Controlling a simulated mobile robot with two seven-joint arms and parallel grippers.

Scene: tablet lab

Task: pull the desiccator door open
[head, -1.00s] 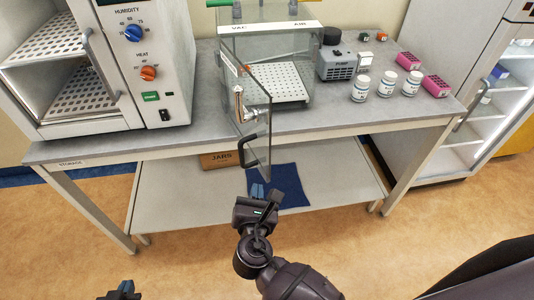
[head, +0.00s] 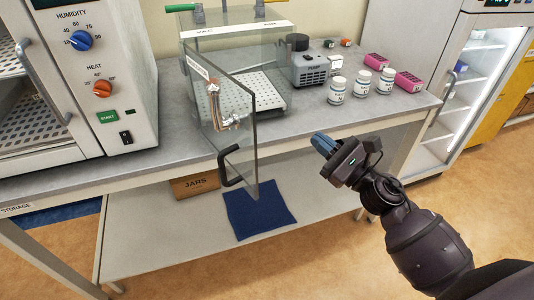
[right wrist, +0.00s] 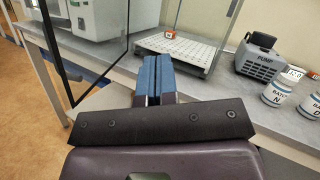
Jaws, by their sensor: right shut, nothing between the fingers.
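The desiccator is a clear glass box (head: 272,60) on the bench, with a perforated white plate (head: 243,92) inside. Its glass door (head: 240,115) is swung out toward me, standing ajar past the bench's front edge. The black door handle (head: 231,168) is low on the door's outer face. My right gripper (head: 324,143) is shut and empty, to the right of the door and apart from it. In the right wrist view its blue fingers (right wrist: 153,80) are together, with the door (right wrist: 85,40) to their left and the open chamber plate (right wrist: 182,48) ahead. My left gripper is not in view.
A grey pump (head: 309,68) and several white bottles (head: 361,83) stand right of the desiccator. An oven-like cabinet (head: 95,70) stands at the left. A jars box (head: 195,184) and a blue cloth (head: 258,211) lie on the lower shelf.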

